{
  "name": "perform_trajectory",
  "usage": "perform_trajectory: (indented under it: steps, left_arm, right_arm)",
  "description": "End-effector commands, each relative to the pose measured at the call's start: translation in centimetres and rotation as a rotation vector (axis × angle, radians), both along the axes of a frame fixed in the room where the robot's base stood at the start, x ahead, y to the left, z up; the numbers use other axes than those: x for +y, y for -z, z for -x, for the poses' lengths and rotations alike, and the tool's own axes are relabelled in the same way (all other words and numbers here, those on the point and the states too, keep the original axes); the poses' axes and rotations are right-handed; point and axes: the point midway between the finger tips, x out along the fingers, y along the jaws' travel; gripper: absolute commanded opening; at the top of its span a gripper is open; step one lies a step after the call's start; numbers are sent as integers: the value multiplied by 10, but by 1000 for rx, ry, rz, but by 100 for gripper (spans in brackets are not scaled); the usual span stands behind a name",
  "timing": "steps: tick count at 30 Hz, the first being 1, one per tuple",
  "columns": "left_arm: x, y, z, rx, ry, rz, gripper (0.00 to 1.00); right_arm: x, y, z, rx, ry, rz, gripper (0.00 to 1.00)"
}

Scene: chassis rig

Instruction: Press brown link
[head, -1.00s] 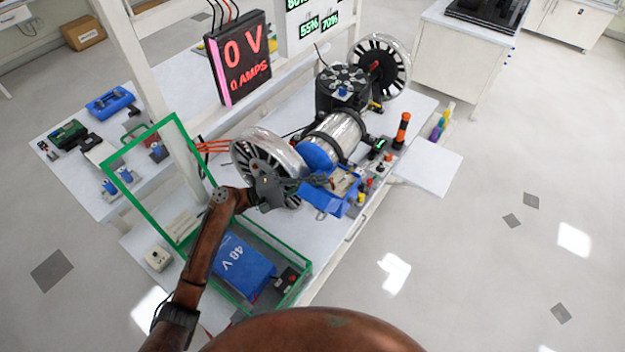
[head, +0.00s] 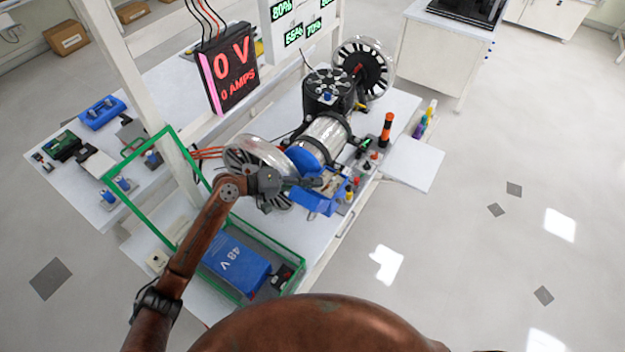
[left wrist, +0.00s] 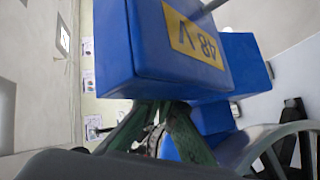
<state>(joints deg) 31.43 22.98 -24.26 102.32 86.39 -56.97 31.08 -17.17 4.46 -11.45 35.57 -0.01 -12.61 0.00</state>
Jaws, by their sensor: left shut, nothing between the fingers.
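I cannot make out a brown link apart from my own brown arm. My left gripper (head: 316,183) is shut and empty, its tip at the small blue box (head: 316,203) beside the near wheel. In the left wrist view, the dark green fingers (left wrist: 160,106) meet at the lower edge of a blue block (left wrist: 175,65) with a yellow "48 V" label. I cannot tell whether they touch it. My gripper hides part of the near wheel (head: 247,154) and the box top. My right gripper is out of view.
A green-framed open case (head: 291,251) holds a blue 48 V battery (head: 235,262) below my arm. The meter (head: 231,70) reads 0 V, 0 AMPS. A black-and-orange upright post (head: 386,130) stands right of the rig. The floor at right is clear.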

Motion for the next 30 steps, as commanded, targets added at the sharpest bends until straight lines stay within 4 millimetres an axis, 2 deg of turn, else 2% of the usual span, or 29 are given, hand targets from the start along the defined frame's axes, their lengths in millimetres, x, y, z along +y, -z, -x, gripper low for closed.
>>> perform_trajectory:
  steps: [5,19,24,30]
  left_arm:
    - [8,-3,0,0,0,0,0]
    - [73,-27,9,0,17,-1,0]
    - [82,-30,10,-1,21,0,0]
    - [82,-30,10,-1,21,0,0]
  right_arm:
    - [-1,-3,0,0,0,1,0]
    - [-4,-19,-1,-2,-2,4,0]
    - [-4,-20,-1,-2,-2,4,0]
    - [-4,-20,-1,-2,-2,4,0]
